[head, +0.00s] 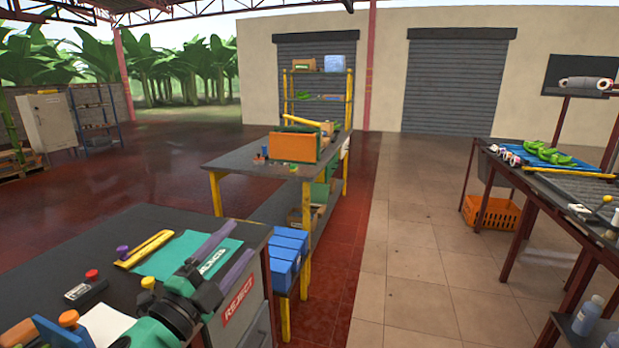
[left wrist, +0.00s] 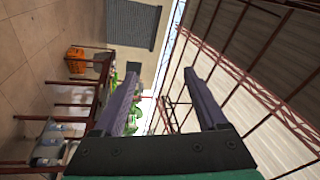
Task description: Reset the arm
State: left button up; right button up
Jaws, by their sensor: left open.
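My left gripper (head: 240,241) is in the lower middle of the head view, above the right part of the near dark bench (head: 150,218). Its two purple-grey fingers are spread apart with nothing between them. In the left wrist view the open fingers (left wrist: 161,75) point away from the camera, with a clear gap and only background beyond. My right gripper does not show in either view.
A table with an orange crate (head: 293,147) is behind. A table with green fruit (head: 548,152) stands right. Tiled floor between is clear.

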pick_arm(q)
jog(key=s+a+f+n+g+y, duration=0.3)
jog(key=a+f+n+y, duration=0.3)
jog(key=f, duration=0.4)
jog(key=s+a+f+n+g+y, duration=0.2)
jog(key=a+f+n+g+y, duration=0.15)
jog(key=f+n, duration=0.5)
jog(key=s+f+n+g+h, duration=0.25)
jog(key=s+f+g, duration=0.55)
jog(key=s+f, duration=0.75)
jog(key=s+f+g+y, duration=0.1)
jog(key=s+f+g, duration=0.15)
jog(key=f, duration=1.95)
jog(key=s+a+f, duration=0.3)
jog(key=s+f, duration=1.2)
jog(key=s, duration=0.2)
jog(key=shift+s+g, duration=0.2)
jog(key=shift+g, duration=0.1)
